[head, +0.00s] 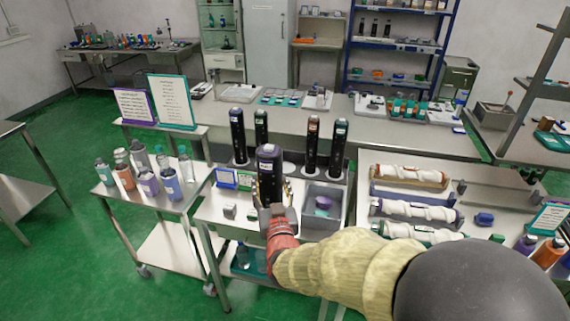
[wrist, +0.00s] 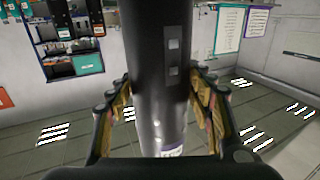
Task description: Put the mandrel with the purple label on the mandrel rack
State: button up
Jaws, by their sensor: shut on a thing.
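My gripper (head: 270,195) is shut on a tall black mandrel (head: 268,178) and holds it upright in front of the mandrel rack (head: 290,169). A pale label with purple on it shows near the held mandrel's top. In the wrist view the dark mandrel (wrist: 163,75) stands between both fingers, with a purple-and-white patch at its lower end. Several other black mandrels stand in the rack: two on the left (head: 237,135) and two on the right (head: 312,142). An empty round place shows in the rack's middle. The held mandrel hides part of the rack, and its lower end is hidden by my gripper.
A grey bin (head: 322,212) with a purple item stands right of my gripper. A cart with several bottles (head: 148,184) is further left. Trays with white wrapped rolls (head: 410,175) lie right.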

aim_at(286, 166)
jog(key=i+j, duration=0.1)
jog(key=i, duration=0.3)
jog(key=i+j, duration=0.15)
jog(key=i, duration=0.25)
jog(key=i+j, duration=0.1)
jog(key=i, duration=0.35)
